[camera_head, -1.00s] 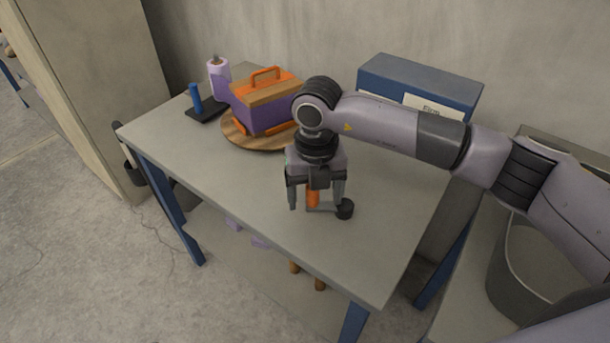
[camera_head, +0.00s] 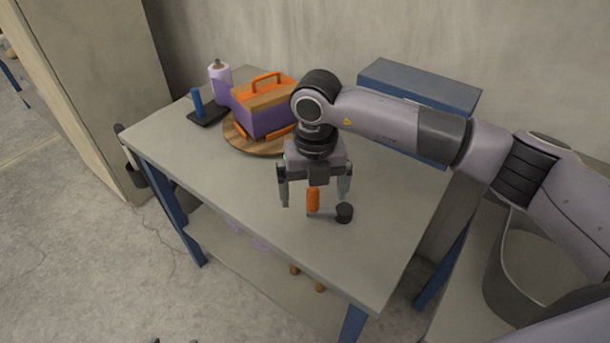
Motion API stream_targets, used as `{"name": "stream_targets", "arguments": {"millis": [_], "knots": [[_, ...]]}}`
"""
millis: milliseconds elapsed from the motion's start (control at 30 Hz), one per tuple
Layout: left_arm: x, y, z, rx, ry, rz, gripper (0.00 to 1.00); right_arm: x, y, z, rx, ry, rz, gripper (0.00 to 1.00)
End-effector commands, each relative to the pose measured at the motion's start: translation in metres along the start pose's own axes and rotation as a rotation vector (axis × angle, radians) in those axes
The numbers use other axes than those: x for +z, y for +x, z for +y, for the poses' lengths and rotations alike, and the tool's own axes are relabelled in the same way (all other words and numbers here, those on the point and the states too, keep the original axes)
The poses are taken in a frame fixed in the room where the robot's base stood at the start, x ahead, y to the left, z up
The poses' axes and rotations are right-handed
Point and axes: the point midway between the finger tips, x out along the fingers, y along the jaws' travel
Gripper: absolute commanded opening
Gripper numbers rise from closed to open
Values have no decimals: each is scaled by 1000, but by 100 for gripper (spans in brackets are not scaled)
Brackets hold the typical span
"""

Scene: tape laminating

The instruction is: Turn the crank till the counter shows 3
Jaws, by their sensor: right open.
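An upright orange grip (camera_head: 313,200), which looks like the crank's handle, stands near the table's front edge. A small black round knob (camera_head: 344,212) is just to its right. My right gripper (camera_head: 314,198) points down over the orange grip. Its jaws are open, with one finger on each side of the grip and visible gaps between. The gripper hides most of what lies behind the handle. I see no counter digits. My left gripper is not in view.
A purple box with an orange handle (camera_head: 262,106) sits on a round wooden board (camera_head: 236,138). A lilac bottle (camera_head: 220,78) and a blue post on a black base (camera_head: 197,101) stand at the back left. A blue box (camera_head: 420,84) is behind my arm. The table's left front (camera_head: 205,165) is clear.

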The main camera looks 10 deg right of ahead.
Motion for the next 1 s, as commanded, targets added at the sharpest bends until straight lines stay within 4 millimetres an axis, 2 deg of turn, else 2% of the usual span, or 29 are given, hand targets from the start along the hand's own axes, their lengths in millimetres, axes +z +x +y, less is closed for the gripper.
{"name": "stream_targets", "arguments": {"millis": [33, 600, 1000], "knots": [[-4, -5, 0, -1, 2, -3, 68, 0, -11, 0, 0, 0, 0, 100], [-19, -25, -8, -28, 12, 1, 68, 0, -76, 0, -1, 0, 1, 100], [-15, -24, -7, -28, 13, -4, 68, 0, -76, 0, -1, 0, 1, 100]]}}
